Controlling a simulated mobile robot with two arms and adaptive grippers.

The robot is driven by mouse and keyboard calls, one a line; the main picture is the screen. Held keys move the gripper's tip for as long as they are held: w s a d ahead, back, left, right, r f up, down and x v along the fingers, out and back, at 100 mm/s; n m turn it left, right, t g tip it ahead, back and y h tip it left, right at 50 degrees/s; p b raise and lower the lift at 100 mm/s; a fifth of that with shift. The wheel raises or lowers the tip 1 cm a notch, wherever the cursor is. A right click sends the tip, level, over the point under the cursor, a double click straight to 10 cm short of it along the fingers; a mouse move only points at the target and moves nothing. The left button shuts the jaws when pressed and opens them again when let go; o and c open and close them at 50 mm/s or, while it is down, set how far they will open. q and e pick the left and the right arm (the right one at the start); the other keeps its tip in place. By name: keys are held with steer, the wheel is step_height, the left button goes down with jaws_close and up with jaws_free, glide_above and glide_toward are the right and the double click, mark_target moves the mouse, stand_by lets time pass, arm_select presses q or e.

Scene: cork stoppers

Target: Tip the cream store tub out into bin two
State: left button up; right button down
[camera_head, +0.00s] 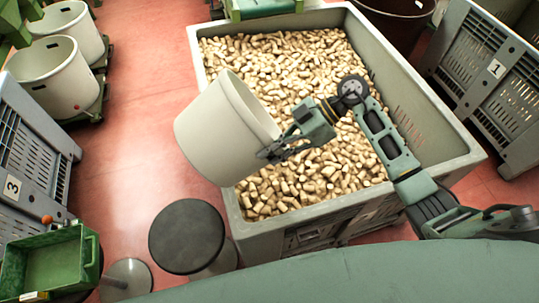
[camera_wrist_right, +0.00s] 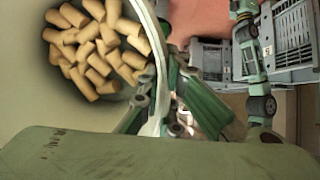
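The cream tub (camera_head: 215,130) is in the air over the left wall of the large grey bin (camera_head: 465,160). It is tilted, with its mouth towards the right. My right gripper (camera_head: 272,150) is shut on the tub's rim at its right side. In the right wrist view the fingers (camera_wrist_right: 160,105) pinch the rim, and several corks (camera_wrist_right: 95,50) lie inside the tub. The grey bin stands between crates marked 1 and 3; I cannot read a number on it. It holds a broad layer of corks (camera_head: 300,55). My left gripper is not in view.
A crate marked 3 (camera_head: 35,150) stands at left and one marked 1 (camera_head: 480,60) at right. Two cream tubs (camera_head: 55,80) stand at upper left. A round dark-topped stool (camera_head: 187,236) and a green tray (camera_head: 50,265) are in front. Red floor is open at left.

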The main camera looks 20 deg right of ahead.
steer(key=shift+w+d+f+y+b, duration=0.1)
steer(key=shift+d+f+y+b, duration=0.15)
steer(key=shift+f+y+b, duration=0.35)
steer(key=shift+d+b, duration=0.3)
steer(key=shift+b, duration=0.25)
steer(key=w+d+r+g+y+b, duration=0.1)
steer(key=d+r+y+b, duration=0.1)
steer(key=d+y+b, duration=0.6)
steer(key=shift+w+d+m+y+b, duration=0.35)
steer(key=shift+d+b, duration=0.2)
steer(key=shift+d, duration=0.35)
